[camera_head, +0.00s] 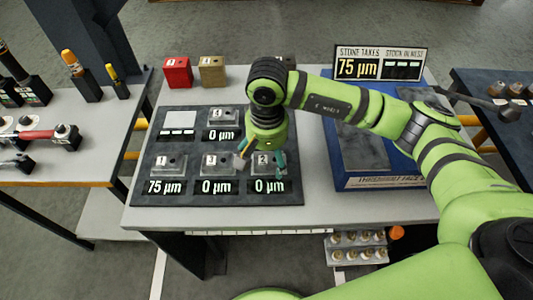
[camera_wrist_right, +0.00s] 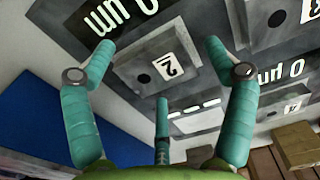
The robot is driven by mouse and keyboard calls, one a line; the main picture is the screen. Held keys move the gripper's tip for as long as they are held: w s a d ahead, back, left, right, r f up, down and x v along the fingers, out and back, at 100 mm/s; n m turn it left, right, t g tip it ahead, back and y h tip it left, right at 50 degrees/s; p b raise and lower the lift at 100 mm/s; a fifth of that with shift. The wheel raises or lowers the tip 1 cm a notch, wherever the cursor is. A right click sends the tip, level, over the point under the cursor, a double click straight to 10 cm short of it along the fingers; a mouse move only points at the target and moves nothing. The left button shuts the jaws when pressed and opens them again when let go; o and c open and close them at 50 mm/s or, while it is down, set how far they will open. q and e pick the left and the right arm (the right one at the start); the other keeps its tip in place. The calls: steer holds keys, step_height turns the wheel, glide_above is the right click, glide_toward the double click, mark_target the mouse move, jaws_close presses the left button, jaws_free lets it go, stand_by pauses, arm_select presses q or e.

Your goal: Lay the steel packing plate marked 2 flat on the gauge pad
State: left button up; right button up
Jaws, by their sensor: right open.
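The steel packing plate marked 2 (camera_head: 263,160) lies on the dark board, in the front row at right, by a display reading 0 µm. In the wrist view the plate (camera_wrist_right: 152,67) shows its white number tag and a dark round hole. My right gripper (camera_head: 261,158) is directly above it, fingers spread and empty. In the wrist view my right gripper (camera_wrist_right: 161,58) frames the plate between its teal fingertips; contact cannot be told. A pale blank area with a dashed display (camera_head: 179,121), apparently the gauge pad, is at the board's back left. My left gripper is out of view.
Plates marked 1 (camera_head: 168,163), 3 (camera_head: 217,163) and 4 (camera_head: 223,116) share the board (camera_head: 147,137). Red (camera_head: 177,73) and tan (camera_head: 212,72) blocks stand behind it. A blue-framed stone (camera_head: 345,180) lies at right, under my arm. A sign (camera_head: 380,64) stands behind.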

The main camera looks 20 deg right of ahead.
step_height(320, 180, up, 12)
stand_by(0.4)
steer(key=shift+r, duration=0.1)
steer(key=shift+r+p, duration=1.1)
steer(key=shift+r, duration=1.85)
stand_by(3.4)
